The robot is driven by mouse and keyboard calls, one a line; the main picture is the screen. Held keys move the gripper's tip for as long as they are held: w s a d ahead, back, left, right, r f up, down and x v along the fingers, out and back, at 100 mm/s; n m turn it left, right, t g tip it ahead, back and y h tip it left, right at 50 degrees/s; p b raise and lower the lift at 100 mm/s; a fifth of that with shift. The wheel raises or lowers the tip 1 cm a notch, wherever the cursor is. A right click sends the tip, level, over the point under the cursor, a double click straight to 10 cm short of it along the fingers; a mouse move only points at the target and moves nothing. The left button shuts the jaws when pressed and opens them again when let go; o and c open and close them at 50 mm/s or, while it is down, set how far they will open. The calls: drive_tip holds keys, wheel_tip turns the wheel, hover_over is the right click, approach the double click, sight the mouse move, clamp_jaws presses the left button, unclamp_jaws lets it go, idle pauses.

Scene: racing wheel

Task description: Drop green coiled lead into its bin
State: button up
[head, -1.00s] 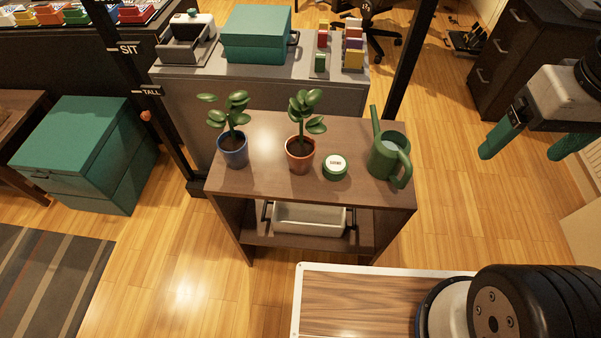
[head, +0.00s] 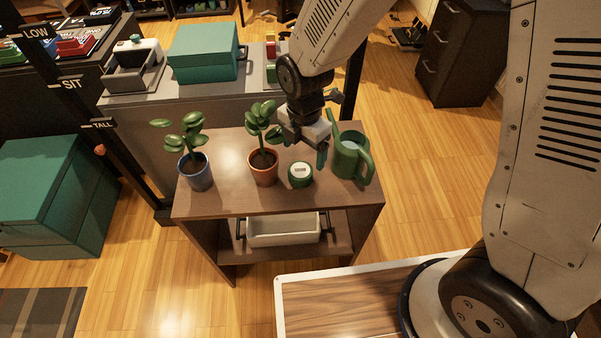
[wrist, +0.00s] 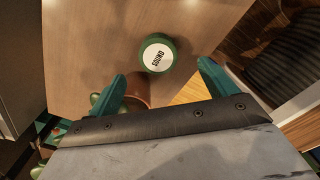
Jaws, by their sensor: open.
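A green round thing (head: 300,175) with a white labelled top stands on the brown shelf unit's top (head: 225,195), between a potted plant and a green watering can. It also shows in the wrist view (wrist: 158,54), ahead of my fingers; I cannot tell whether it is the coiled lead. No other coil is visible. My gripper (head: 305,152) is open and empty, above the shelf top near the round thing and the can. In the wrist view its teal fingers (wrist: 164,80) are spread apart. I cannot tell which container is the lead's bin.
The terracotta plant pot (head: 263,167) and the watering can (head: 350,160) stand close on either side. A blue plant pot (head: 195,171) is farther left. A white tray (head: 283,230) sits on the lower shelf. Small coloured bins (head: 75,45) are at upper left.

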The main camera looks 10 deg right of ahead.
sight(300, 170)
drive_tip(key=f, duration=0.8)
drive_tip(key=shift+a+f, duration=0.25)
drive_tip(key=shift+a, duration=0.15)
drive_tip(key=c, duration=1.2)
drive_tip(key=shift+o, duration=0.2)
drive_tip(key=shift+r, duration=0.15)
